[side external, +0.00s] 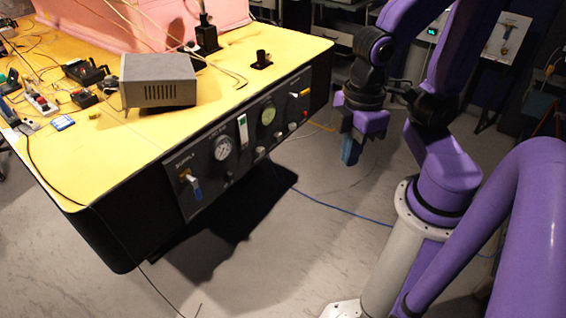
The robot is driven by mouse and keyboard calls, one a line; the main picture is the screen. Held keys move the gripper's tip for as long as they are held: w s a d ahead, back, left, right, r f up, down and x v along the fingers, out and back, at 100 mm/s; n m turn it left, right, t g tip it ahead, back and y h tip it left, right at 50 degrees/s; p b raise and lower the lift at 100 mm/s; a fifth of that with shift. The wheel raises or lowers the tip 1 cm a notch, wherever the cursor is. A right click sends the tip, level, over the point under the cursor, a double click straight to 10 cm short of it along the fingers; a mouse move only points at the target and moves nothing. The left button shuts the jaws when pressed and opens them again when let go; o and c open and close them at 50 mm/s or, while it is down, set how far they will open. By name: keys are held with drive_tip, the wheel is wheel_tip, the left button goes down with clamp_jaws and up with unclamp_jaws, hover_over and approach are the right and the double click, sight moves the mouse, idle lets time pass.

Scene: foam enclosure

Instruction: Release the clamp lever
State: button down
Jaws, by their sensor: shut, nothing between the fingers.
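A small lever with a blue handle and a yellow mount (194,187) is on the left end of the dark front panel (215,184). Its handle hangs down, slightly tilted. I take it for the clamp lever, but no label on it is readable. Another small yellowish fitting (301,93) is at the panel's far right end. My gripper (350,152), with blue fingers, points down in the free space to the right of the table, well apart from both fittings. Its fingers look shut and empty.
The panel also carries a white-faced gauge (222,148), a greenish gauge (268,114) and several knobs. A grey metal box (158,80), tools and cables lie on the yellow tabletop (120,145). A blue cable (340,208) runs across the open floor.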

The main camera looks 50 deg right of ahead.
drive_tip(key=c, duration=1.7)
unclamp_jaws()
drive_tip(key=shift+s+d+r, duration=0.15)
drive_tip(key=shift+s+d, duration=0.2)
drive_tip(key=shift+s, duration=0.1)
drive_tip(key=o, duration=0.5)
drive_tip(key=shift+n, duration=0.3)
drive_tip(key=shift+o, duration=0.8)
drive_tip(key=w+a+f+t, duration=0.1)
drive_tip(key=w+a+f, duration=0.1)
drive_tip(key=w, duration=0.5)
drive_tip(key=shift+w+a+f+y, duration=0.15)
drive_tip(key=shift+w+f+y, duration=0.1)
drive_tip(key=shift+y, duration=0.15)
drive_tip(key=w+d+f+t, duration=0.2)
drive_tip(key=w+d+f, duration=0.15)
drive_tip(key=w, duration=0.45)
drive_tip(key=w+d+f+n+t+y, duration=0.1)
drive_tip(key=w+d+f+t, duration=0.25)
drive_tip(key=w, duration=0.55)
drive_tip(key=w+d+f+t, duration=0.1)
drive_tip(key=w+d+f, duration=0.25)
drive_tip(key=w, duration=0.45)
drive_tip(key=m+t+h, duration=0.1)
drive_tip(key=t+h, duration=0.8)
approach(306, 93)
drive_tip(key=x, duration=0.9)
drive_tip(key=shift+r, duration=0.1)
